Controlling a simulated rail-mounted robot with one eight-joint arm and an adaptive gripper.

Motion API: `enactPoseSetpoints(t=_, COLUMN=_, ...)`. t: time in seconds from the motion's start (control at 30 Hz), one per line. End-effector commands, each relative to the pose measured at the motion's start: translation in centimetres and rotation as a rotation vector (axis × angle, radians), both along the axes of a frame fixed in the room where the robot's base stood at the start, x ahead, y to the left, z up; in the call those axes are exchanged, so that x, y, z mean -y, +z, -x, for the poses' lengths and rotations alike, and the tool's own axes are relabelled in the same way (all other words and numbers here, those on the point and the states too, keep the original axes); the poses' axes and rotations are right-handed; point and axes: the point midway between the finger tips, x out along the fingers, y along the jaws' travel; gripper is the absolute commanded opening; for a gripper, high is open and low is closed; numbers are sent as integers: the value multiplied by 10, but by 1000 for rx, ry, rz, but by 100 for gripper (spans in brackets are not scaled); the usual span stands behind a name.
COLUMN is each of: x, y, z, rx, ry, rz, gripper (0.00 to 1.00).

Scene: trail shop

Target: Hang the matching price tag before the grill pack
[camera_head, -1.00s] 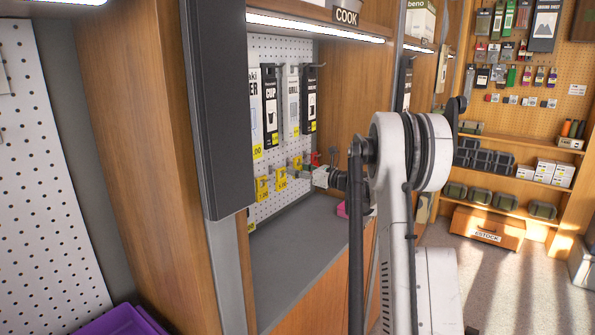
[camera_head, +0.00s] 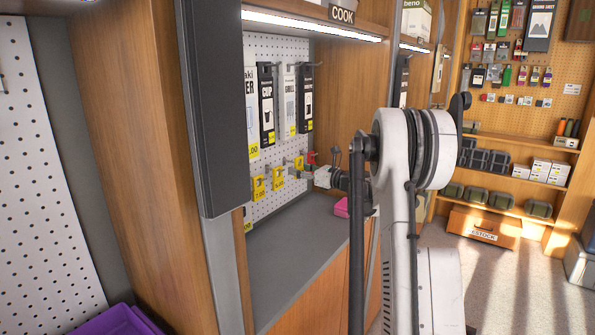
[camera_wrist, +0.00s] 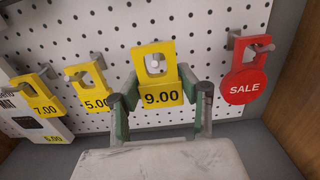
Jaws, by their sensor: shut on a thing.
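The grill pack (camera_head: 290,98) is a white pack marked GRILL, hanging on the white pegboard between two black packs. My gripper (camera_wrist: 162,100) is shut on a yellow price tag marked 9.00 (camera_wrist: 161,96), upright between the fingers. Grey metal shows in its hole; I cannot tell whether a hook still passes through it. To its left hang yellow tags marked 5.00 (camera_wrist: 97,104) and 7.00 (camera_wrist: 44,108) on hooks. A red SALE tag (camera_wrist: 244,86) hangs to its right. In the head view my gripper (camera_head: 308,172) is small, at the lower row of tags.
A black cup pack (camera_head: 267,105) hangs left of the grill pack. A wooden side panel (camera_head: 338,110) bounds the bay.

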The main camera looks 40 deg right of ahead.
Motion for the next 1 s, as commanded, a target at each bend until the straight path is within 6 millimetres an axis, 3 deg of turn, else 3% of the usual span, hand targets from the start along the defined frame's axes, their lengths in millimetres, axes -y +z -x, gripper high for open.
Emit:
enactPoseSetpoints(t=0.6, x=6, y=0, z=20, rx=0, ry=0, rz=0, gripper=12)
enactPoseSetpoints(t=1.0, x=6, y=0, z=22, rx=0, ry=0, rz=0, gripper=12)
